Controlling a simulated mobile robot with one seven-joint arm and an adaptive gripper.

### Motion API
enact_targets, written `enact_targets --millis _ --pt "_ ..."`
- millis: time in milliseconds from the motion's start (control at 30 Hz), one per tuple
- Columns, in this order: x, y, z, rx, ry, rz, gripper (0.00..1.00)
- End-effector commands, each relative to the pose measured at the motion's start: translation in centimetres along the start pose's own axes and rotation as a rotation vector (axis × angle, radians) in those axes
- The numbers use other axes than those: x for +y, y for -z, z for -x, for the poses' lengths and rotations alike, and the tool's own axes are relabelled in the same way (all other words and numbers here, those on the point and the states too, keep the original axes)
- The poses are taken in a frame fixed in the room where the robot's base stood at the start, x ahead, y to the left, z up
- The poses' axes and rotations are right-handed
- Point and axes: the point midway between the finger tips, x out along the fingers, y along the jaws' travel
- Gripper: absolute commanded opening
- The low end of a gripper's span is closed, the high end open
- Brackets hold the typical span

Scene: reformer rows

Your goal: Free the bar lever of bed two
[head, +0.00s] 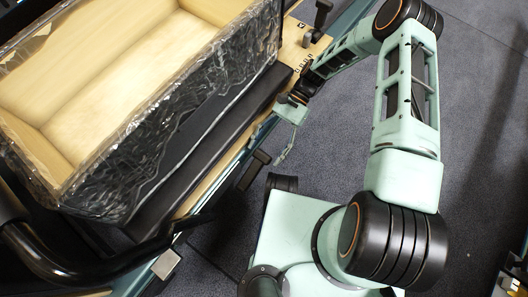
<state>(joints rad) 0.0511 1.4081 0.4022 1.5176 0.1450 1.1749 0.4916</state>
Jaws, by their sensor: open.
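My gripper (285,146) hangs at the end of my mint-green arm, over the bed's right edge. Its jaws are small and partly blurred in this view; they look open with nothing between them. Another black T-shaped lever (321,14) stands at the top, on the wooden end board (303,45). I cannot tell which of them is the bar lever, or read a bed number.
A large open wooden box (110,75) wrapped in clear plastic sits on the black padded carriage (215,148). A curved black bar (60,265) crosses the lower left, near a metal block (166,264). Grey carpet (480,80) is open to the right; another bed's edge shows lower right.

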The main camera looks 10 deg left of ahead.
Motion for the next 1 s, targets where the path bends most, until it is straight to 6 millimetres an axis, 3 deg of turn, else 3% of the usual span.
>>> enact_targets --millis 300,500,1000 --pt "-0.1 0.1 6.9 0.006 0.003 0.000 0.61" --pt "0.0 0.1 9.6 0.004 0.003 -0.001 0.61" --pt "0.0 0.1 10.4 0.002 0.002 0.000 0.61"
